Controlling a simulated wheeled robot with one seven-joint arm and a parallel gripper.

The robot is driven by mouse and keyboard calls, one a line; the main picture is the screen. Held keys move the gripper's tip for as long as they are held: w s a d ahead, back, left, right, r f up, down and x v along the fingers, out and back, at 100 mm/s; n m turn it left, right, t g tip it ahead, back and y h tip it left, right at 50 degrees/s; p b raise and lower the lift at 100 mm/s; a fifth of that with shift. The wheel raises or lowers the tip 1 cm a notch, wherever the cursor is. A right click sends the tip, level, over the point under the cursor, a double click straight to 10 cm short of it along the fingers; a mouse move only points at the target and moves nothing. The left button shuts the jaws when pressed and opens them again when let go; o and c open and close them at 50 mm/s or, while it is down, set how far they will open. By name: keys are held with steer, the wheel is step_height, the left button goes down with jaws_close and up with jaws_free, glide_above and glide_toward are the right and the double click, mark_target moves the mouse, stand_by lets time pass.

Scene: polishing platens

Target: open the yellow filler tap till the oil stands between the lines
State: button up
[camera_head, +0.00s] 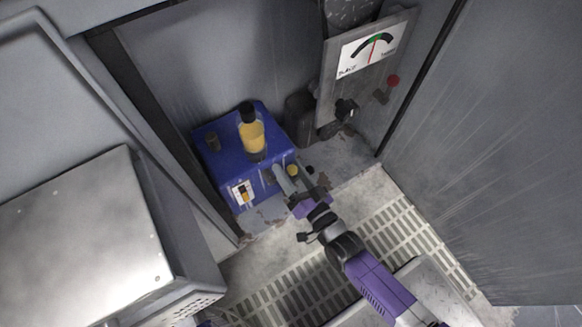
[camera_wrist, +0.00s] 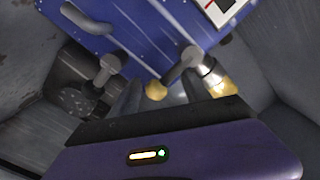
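The blue oil unit (camera_head: 226,170) stands in the recess, with a bottle of yellow oil (camera_head: 252,138) under a black cap on top. A white sight-gauge plate (camera_head: 243,193) with a yellow patch is on its front; the level against the lines is too small to read. Part of this plate shows in the wrist view (camera_wrist: 226,10). A yellow knob (camera_head: 293,170), also in the wrist view (camera_wrist: 156,91), sits low on the unit. My gripper (camera_head: 288,180) is open, its fingers pointing at the unit; in the wrist view they stand either side of the knob. Contact cannot be told.
A dial (camera_head: 373,46) and a red knob (camera_head: 393,81) are at upper right. Grey walls and a door (camera_head: 490,140) enclose the space; slotted grating (camera_head: 420,240) lies below.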

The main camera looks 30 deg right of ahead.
stand_by(0.3)
steer(key=shift+d+r, duration=0.1)
steer(key=shift+s, duration=0.25)
steer(key=s+p, duration=0.2)
steer(key=s, duration=0.5)
steer(key=shift+s, duration=0.15)
